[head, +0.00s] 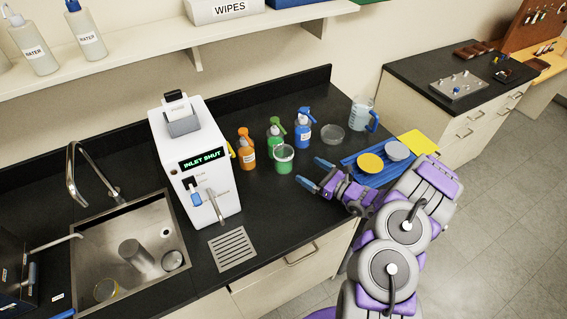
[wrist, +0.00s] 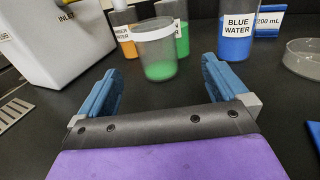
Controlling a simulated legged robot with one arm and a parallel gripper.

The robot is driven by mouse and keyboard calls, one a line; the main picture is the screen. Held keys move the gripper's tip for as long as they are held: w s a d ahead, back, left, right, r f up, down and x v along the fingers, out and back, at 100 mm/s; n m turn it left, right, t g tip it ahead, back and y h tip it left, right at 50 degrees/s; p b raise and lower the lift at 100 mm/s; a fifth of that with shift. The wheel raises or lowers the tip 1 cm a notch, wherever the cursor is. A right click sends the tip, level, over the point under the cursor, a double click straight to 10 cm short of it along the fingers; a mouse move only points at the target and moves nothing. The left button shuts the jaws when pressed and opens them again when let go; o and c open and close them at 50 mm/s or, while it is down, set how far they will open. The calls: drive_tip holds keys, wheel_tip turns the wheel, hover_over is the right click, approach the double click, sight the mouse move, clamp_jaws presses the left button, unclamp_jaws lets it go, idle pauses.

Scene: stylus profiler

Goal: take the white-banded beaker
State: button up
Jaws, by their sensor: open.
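The white-banded beaker (head: 284,160) stands upright on the black counter, in front of the green bottle, with green liquid in its lower part. In the wrist view the beaker (wrist: 155,50) is ahead of my gripper, a little left of the middle between the fingers, with a white band near its rim. My gripper (head: 314,176) is open and empty, low over the counter to the right of the beaker in the head view. Its two blue fingers (wrist: 161,82) are spread wide apart, and the beaker is beyond their tips, not between them.
Orange (head: 247,151), green (head: 275,135) and blue (head: 304,130) bottles stand close behind the beaker. A white machine (head: 197,160) reading "INLET SHUT" and a sink (head: 90,232) are left.

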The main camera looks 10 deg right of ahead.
approach(277, 153)
drive_tip(key=shift+w+a+f+b, duration=0.1)
drive_tip(key=shift+w+a+b, duration=0.1)
drive_tip(key=shift+w, duration=0.4)
drive_tip(key=shift+w+a+b, duration=0.2)
drive_tip(key=shift+w, duration=0.4)
drive_tip(key=shift+s+a+b+x, duration=0.1)
drive_tip(key=shift+b+x, duration=0.05)
drive_tip(key=shift+x, duration=0.7)
drive_tip(key=shift+s+a+b+x, duration=0.1)
drive_tip(key=shift+b+x, duration=0.05)
drive_tip(key=shift+x, duration=0.75)
drive_tip(key=shift+s+a+b+x, duration=0.1)
drive_tip(key=shift+a+b+x, duration=0.05)
drive_tip(key=shift+x, duration=0.7)
drive_tip(key=shift+f, duration=0.2)
drive_tip(key=shift+c, duration=0.2)
drive_tip(key=shift+d, duration=0.1)
drive_tip(key=c, duration=1.1)
drive_tip(key=shift+c, duration=0.2)
drive_tip(key=shift+r, duration=0.15)
